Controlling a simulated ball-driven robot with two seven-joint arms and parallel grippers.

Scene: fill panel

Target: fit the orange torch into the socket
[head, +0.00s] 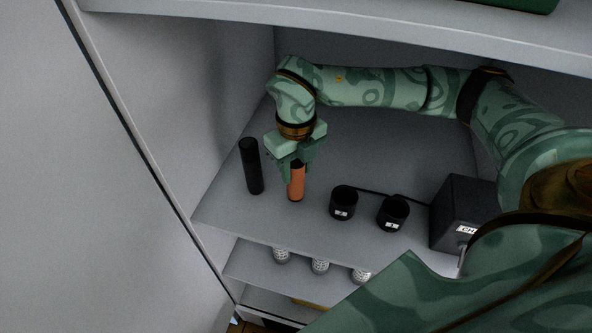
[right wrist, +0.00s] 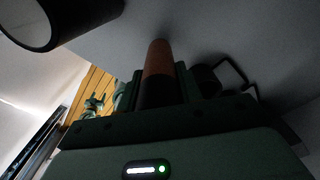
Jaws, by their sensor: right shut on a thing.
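The orange torch (head: 297,186) stands upright at the shelf, its lower end on or just above the surface; I cannot tell which. My right gripper (head: 298,165) is shut on its upper part from above. In the right wrist view, the torch (right wrist: 158,62) sits between the fingers of the gripper (right wrist: 160,90). Two black cup-like sockets (head: 344,203) and (head: 394,213) stand to the right of the torch, each with a small white label. I cannot read the labels. The left gripper is not in view.
A black cylinder (head: 251,166) stands just left of the torch. A cable joins the sockets to a black box (head: 464,212) at the right. The shelf (head: 225,208) has walls at left and back. Several pale ribbed objects (head: 320,266) stand on the shelf below.

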